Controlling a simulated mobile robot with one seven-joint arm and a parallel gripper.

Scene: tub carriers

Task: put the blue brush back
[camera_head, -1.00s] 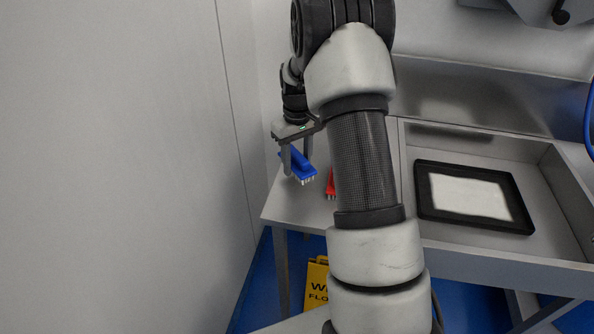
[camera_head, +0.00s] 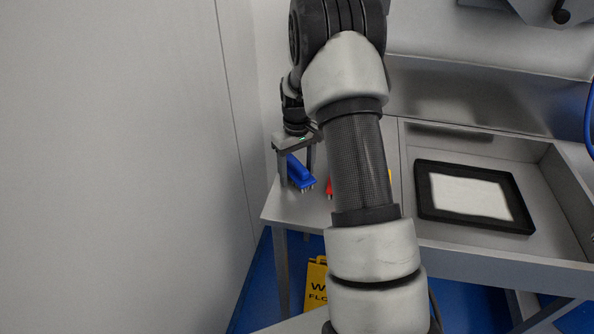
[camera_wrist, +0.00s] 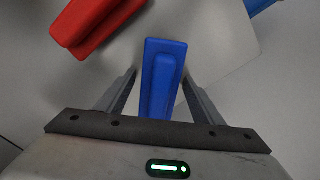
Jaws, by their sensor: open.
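The blue brush (camera_head: 300,173) is at the left end of the metal table, bristles downward. My gripper (camera_head: 297,178) is above and around it, with one finger on each side. In the wrist view the blue brush (camera_wrist: 162,78) lies between the two open fingers, with gaps showing on both sides. The brush seems to rest on the table, though its underside is partly hidden. A red brush (camera_head: 329,187) is just to its right, mostly hidden behind my arm; the wrist view shows the red one (camera_wrist: 95,22) at upper left.
A black-framed tray with a white pad (camera_head: 470,196) sits in the recessed basin (camera_head: 530,170) at right. A wall (camera_head: 120,170) stands close on the left. A yellow floor sign (camera_head: 316,284) is below the table. A bit of something yellow shows beside my arm.

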